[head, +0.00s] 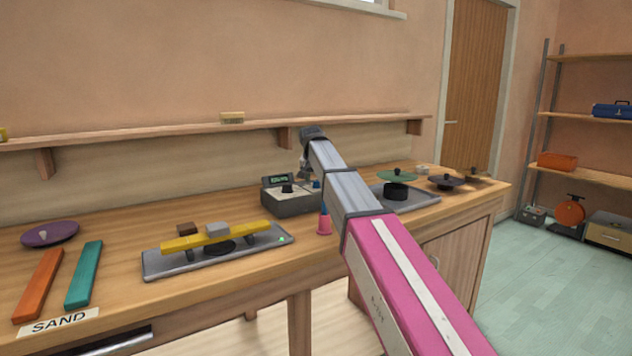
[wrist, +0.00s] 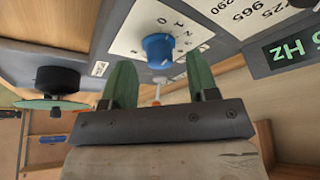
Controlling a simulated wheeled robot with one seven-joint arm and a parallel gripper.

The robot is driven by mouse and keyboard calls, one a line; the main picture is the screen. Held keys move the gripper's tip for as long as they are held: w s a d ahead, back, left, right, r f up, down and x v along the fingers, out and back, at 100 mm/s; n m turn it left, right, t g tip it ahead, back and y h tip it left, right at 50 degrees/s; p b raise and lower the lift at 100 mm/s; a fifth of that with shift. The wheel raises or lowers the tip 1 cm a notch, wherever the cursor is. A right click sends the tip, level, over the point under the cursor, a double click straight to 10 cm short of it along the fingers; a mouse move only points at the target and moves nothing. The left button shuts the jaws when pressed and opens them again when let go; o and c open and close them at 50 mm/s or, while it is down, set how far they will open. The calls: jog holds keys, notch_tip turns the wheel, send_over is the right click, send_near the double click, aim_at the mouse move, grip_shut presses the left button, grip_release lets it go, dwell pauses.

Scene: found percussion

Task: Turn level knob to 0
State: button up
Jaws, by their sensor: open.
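The level knob is a blue round knob (wrist: 158,48) on a white dial plate with small numerals around it, 0 and 1 among them. The knob's pointer setting is too small to read for sure. My gripper (wrist: 158,60) is open and empty, its two green fingers spread to either side of the knob. The knob lies between and slightly beyond the fingertips; I see no clear contact. In the head view, my gripper (head: 304,170) hangs over the grey control box (head: 291,206), with its fingers mostly hidden.
The box carries a green Hz display (wrist: 295,50) and a black knob (head: 287,188). A yellow bar (head: 200,241) on a tray is at left; a tray with a black drum and green disc (head: 397,175) is at right.

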jog(key=shift+w+f, duration=0.25)
jog(key=shift+f, duration=0.45)
jog(key=c, duration=0.9)
jog(key=shift+d+n+y, duration=0.15)
jog(key=shift+n+y, duration=0.85)
jog(key=shift+n, duration=1.4)
jog(key=o, duration=0.9)
jog(key=a+v, duration=0.1)
jog(key=v, duration=0.9)
jog(key=shift+d+r, duration=0.4)
jog(key=shift+d, duration=0.1)
jog(key=shift+s, duration=0.15)
